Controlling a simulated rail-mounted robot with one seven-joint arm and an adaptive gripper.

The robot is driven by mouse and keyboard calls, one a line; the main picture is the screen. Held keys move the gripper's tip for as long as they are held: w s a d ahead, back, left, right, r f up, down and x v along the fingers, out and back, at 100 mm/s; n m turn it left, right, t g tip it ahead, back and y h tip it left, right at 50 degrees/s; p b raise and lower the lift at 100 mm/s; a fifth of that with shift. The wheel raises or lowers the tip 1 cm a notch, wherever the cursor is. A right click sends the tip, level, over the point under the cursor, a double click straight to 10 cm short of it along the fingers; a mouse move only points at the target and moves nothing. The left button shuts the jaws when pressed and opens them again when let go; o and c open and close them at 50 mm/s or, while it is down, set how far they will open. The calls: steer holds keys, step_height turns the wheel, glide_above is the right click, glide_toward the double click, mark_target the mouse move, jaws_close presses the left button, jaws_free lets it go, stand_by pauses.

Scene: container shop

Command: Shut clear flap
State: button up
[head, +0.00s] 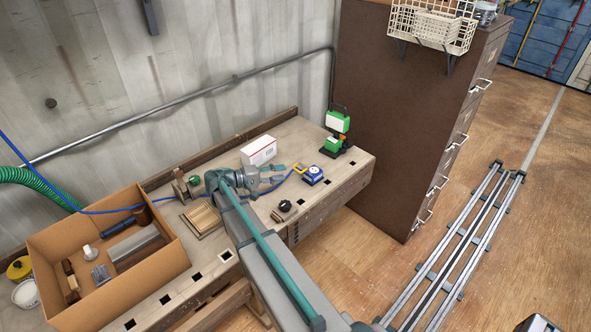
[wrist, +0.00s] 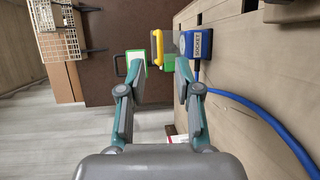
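A blue socket box (wrist: 197,44) labelled "SOCKET" sits on the workbench; it also shows in the head view (head: 312,176). What looks like its clear flap (wrist: 172,42) stands open beside the box, with a yellow edge or handle (wrist: 157,48). The yellow part also shows in the head view (head: 299,168). My gripper (wrist: 159,66) is open and empty, with its fingers pointing toward the flap. In the head view my gripper (head: 283,173) is just left of the socket box. Whether a fingertip touches the flap I cannot tell.
A green and white device (head: 337,122) stands behind the socket on the workbench (head: 355,160). A white box (head: 258,151) is close to my gripper. A blue hose (wrist: 255,105) runs from the socket. A black knob (head: 285,205) and a cardboard box (head: 170,262) are nearby.

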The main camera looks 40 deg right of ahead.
mark_target(297, 171)
steer(key=p+x, duration=0.2)
steer(key=x, duration=0.5)
steer(key=shift+d, duration=0.1)
jaws_close()
steer(key=shift+f, duration=0.1)
